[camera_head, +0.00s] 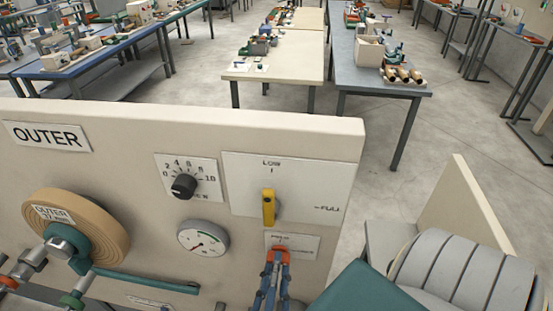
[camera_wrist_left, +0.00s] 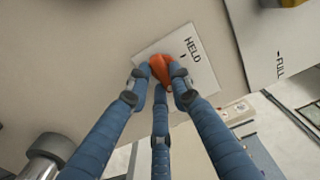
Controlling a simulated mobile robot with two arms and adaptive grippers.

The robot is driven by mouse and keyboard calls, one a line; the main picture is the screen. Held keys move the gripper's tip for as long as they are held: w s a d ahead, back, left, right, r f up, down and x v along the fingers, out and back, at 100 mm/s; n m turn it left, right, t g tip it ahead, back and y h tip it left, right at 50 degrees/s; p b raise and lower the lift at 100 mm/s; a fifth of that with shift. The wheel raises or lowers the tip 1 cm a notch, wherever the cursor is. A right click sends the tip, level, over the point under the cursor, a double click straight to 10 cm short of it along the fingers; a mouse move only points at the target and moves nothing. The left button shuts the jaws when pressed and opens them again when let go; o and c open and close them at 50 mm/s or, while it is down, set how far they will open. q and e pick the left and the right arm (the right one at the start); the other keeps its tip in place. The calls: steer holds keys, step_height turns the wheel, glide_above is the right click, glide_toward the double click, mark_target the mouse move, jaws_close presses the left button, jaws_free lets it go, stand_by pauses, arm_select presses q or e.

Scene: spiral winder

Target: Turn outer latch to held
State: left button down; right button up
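The outer latch is an orange knob (camera_head: 277,255) on a small white plate (camera_head: 305,243) low on the beige OUTER panel. The plate reads HELD at its top, with a mark below. In the left wrist view the orange knob (camera_wrist_left: 161,68) sits between the blue fingers of my left gripper (camera_wrist_left: 160,75). The fingertips are closed in around it from both sides and appear to touch it; a third finger comes from below. In the head view my left gripper (camera_head: 275,262) reaches up to the latch from below. The knob's exact pointing direction is partly hidden. My right gripper is out of view.
Above the latch is a yellow lever (camera_head: 268,207) on a LOW/FULL plate. A gauge (camera_head: 203,239) and black dial (camera_head: 184,186) are to its left. A tan roll (camera_head: 106,225) and a green bar (camera_head: 147,282) stand further left. Grey rolls (camera_head: 460,275) lie at right.

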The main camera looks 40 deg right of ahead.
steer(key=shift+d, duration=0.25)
arm_select(q)
steer(key=shift+s+d+r+n+p, duration=0.15)
steer(key=shift+n+p, duration=0.9)
steer(key=shift+n, duration=3.4)
steer(key=shift+s+r+n+p, duration=0.1)
steer(key=shift+n+p, duration=0.95)
steer(key=shift+n, duration=3.4)
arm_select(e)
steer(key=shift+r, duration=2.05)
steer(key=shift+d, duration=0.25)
arm_select(q)
steer(key=c, duration=1.5)
jaws_free()
steer(key=shift+c, duration=0.2)
steer(key=v, duration=1.2)
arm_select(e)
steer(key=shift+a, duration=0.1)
arm_select(q)
steer(key=shift+w, duration=0.1)
